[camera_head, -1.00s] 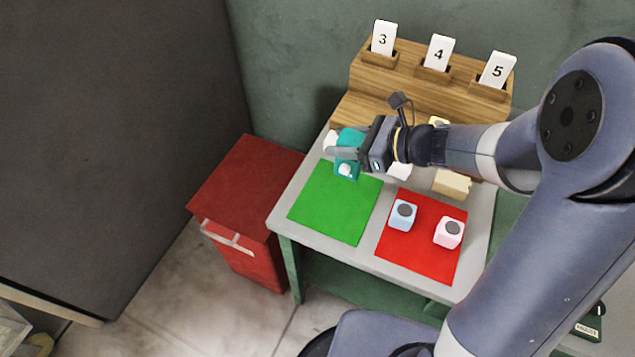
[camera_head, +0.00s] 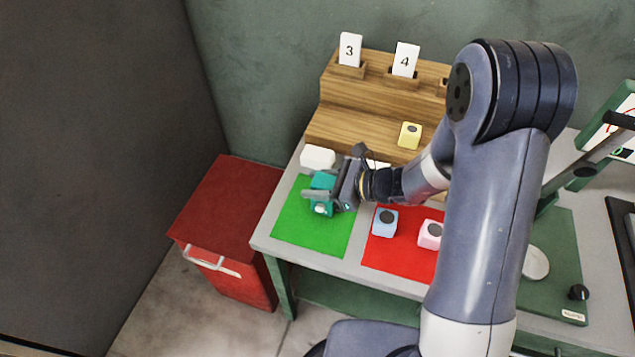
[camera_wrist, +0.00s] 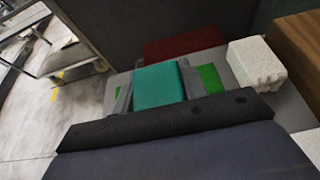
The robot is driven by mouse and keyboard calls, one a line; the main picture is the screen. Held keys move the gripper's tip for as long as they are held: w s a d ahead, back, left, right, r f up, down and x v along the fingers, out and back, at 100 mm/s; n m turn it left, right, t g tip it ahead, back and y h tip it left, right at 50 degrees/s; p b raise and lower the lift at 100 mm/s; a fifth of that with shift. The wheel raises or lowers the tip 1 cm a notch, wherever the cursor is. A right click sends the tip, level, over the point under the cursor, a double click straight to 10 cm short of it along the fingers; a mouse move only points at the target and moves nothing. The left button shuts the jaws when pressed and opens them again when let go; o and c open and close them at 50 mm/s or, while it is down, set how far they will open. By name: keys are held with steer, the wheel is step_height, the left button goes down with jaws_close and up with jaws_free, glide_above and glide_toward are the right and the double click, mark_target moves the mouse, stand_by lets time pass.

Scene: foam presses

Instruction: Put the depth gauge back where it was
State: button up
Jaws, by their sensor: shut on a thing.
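A teal block-like thing with a small white round part, apparently the depth gauge (camera_head: 321,182), is held in my gripper (camera_head: 328,192). The gripper is shut on it, over the back part of the green mat (camera_head: 305,233). In the wrist view the teal gauge (camera_wrist: 158,85) sits between the two grey fingers, with green mat showing beside them. I cannot tell whether its underside touches the mat. A white foam block (camera_head: 318,157) is just behind it.
A red mat (camera_head: 388,257) holds a blue block (camera_head: 385,222) and a pink block (camera_head: 430,234). A stepped wooden rack (camera_head: 345,115) with number cards and a yellow block (camera_head: 410,135) stands behind. A red cabinet (camera_head: 225,205) is at left, a green press (camera_head: 555,250) at right.

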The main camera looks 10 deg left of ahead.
steer(key=shift+f, duration=0.15)
steer(key=o, duration=1.2)
steer(key=shift+c, duration=0.2)
steer(key=b+v, duration=0.1)
steer(key=v, duration=1.1)
steer(key=shift+r, duration=0.2)
